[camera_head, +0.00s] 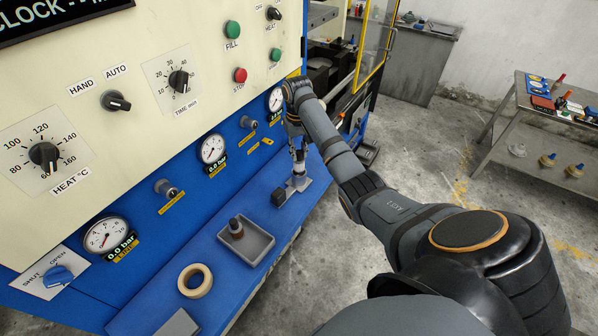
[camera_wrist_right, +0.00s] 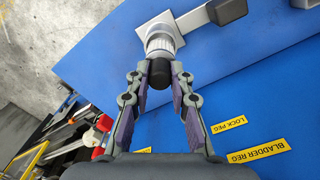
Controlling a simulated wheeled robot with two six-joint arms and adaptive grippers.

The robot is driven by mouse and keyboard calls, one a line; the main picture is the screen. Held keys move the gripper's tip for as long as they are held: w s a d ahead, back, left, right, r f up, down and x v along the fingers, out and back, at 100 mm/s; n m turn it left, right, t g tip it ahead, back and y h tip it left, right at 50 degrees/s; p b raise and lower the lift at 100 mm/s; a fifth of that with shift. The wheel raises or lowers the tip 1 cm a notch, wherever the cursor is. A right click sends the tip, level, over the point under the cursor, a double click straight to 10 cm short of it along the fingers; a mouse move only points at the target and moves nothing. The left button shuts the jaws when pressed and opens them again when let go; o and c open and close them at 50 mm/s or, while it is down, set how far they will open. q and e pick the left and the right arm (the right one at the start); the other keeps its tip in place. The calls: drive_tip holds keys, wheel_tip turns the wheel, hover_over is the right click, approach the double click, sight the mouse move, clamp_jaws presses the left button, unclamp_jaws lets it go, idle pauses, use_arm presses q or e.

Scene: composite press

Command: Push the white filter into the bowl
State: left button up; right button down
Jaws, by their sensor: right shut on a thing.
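My right gripper (camera_head: 298,150) is at the far end of the blue ledge, above a small grey metal stand. In the right wrist view its fingertips (camera_wrist_right: 164,72) are closed around a black rounded piece (camera_wrist_right: 160,74). The cylinder stands on the grey stand (camera_head: 298,184), whose plate also shows in the wrist view (camera_wrist_right: 190,20). My left gripper is not in view.
A black block (camera_head: 278,197) is at the stand's near end. Nearer on the blue ledge are a grey tray (camera_head: 262,248) holding a dark bottle (camera_head: 236,228), and a tan ring (camera_head: 206,284). The press panel (camera_head: 150,60) rises behind the ledge. Open floor lies to the right.

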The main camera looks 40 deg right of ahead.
sight(299, 163)
drive_tip(key=shift+f+b, duration=0.95)
drive_tip(key=shift+f, duration=2.05)
drive_tip(key=shift+f, duration=0.15)
drive_tip(key=c, duration=1.1)
unclamp_jaws()
drive_tip(key=shift+r, duration=0.35)
wheel_tip(299, 163, up, 7)
drive_tip(key=shift+f, duration=0.1)
